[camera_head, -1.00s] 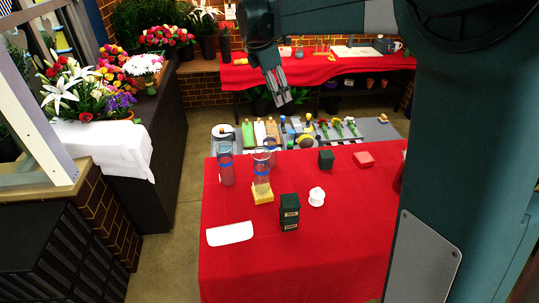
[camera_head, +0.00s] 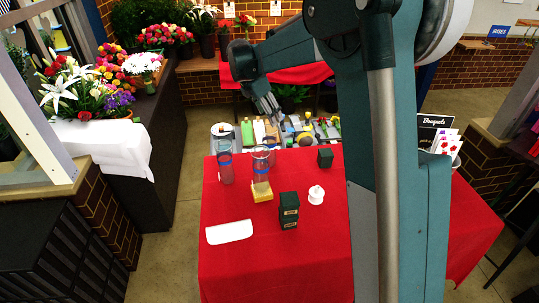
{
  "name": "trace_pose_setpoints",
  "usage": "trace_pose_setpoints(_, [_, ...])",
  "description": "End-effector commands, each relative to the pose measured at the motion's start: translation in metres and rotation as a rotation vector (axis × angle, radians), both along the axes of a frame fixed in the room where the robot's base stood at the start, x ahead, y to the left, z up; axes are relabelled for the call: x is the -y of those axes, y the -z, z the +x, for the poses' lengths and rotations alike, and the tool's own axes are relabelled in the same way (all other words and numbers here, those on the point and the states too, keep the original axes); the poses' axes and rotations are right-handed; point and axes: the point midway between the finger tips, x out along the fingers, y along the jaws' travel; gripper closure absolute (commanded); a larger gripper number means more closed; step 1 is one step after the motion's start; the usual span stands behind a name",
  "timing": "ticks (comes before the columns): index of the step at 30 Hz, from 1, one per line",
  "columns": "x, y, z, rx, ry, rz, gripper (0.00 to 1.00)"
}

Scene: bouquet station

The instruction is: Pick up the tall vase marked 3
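Two tall clear glass vases with blue bands stand upright on the red-covered table. The left vase (camera_head: 225,162) is near the table's left back edge. The right vase (camera_head: 261,158) stands a little to its right, and a yellow block (camera_head: 262,192) overlaps its lower end in the view. I cannot read a number 3 on either vase. My gripper (camera_head: 269,106) shows above the right vase in the picture, pointing down, apart from both vases. Its grey fingers look empty, but their opening is too small to judge.
On the red table (camera_head: 240,265) are a dark green box (camera_head: 289,212), a smaller dark box (camera_head: 325,158), a white lidded pot (camera_head: 316,195) and a white sheet (camera_head: 230,232). A grey tray of flowers and bottles lies behind.

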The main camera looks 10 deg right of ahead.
Motion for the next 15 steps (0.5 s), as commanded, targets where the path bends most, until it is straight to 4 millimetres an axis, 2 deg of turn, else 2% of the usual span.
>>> trace_pose_setpoints(1, [0.0,0.017,0.0,0.0,0.0,0.0,0.45])
trace_pose_setpoints(6, [0.0,0.07,0.0,0.0,0.0,0.0,0.45])
trace_pose_setpoints(9, [0.0,0.092,0.0,0.0,0.0,0.0,0.45])
trace_pose_setpoints(15, [0.0,0.113,0.0,0.0,0.0,0.0,0.45])
